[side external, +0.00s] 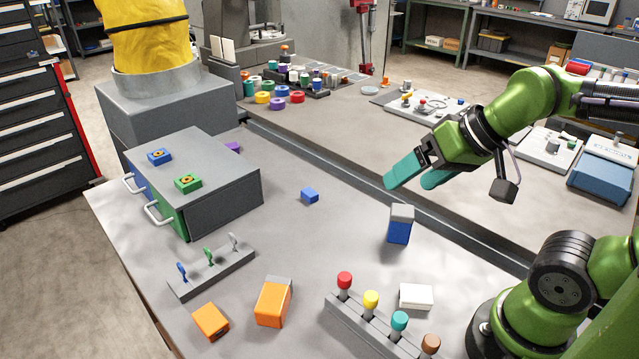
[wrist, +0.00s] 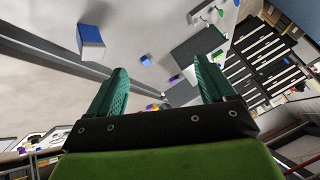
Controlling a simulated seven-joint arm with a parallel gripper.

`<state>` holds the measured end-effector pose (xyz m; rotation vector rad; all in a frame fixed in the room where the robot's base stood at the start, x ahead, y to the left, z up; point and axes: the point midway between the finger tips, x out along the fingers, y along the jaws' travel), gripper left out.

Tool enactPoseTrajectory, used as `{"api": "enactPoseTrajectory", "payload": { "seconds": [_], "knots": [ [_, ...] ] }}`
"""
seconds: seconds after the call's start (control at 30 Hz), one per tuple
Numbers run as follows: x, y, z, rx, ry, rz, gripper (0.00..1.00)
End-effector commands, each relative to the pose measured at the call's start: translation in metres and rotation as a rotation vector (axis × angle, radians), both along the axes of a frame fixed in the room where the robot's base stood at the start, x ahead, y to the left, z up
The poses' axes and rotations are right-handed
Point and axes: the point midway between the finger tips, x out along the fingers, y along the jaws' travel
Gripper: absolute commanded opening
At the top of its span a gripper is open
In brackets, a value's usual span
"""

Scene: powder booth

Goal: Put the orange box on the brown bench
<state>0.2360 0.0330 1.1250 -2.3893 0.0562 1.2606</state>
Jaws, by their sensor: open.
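Two orange boxes are on the near grey table in the side view. Neither is seen in the wrist view. The brownish-grey bench (side external: 330,133) lies behind the near table, past a dark raised strip; I take it as the brown bench. My gripper (side external: 409,183), with teal fingers, is open and empty in the air near that strip, far from both orange boxes. It also shows in the wrist view (wrist: 161,80).
A blue box with grey lid (side external: 400,226), a blue cube (side external: 310,195), a white box (side external: 415,296) and a rack of coloured knobs (side external: 370,325) stand nearby. A drawer unit (side external: 215,165) and key rack (side external: 212,272) are left. The bench's middle is clear.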

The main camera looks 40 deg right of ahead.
Motion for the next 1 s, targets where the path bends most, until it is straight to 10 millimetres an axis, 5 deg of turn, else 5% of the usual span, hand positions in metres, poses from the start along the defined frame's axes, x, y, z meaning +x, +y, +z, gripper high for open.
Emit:
{"api": "enactPoseTrajectory", "payload": {
  "seconds": [0.23,0.53,0.8,1.0],
  "knots": [
    [0.008,0.019,-0.014,-0.005,0.08,0.081,0.83],
    [0.066,0.089,-0.035,-0.01,0.365,0.13,0.83],
    [0.113,0.166,-0.074,-0.048,0.601,-0.114,0.83],
    [0.137,0.193,-0.082,-0.031,0.652,-0.413,0.83]
  ]
}}
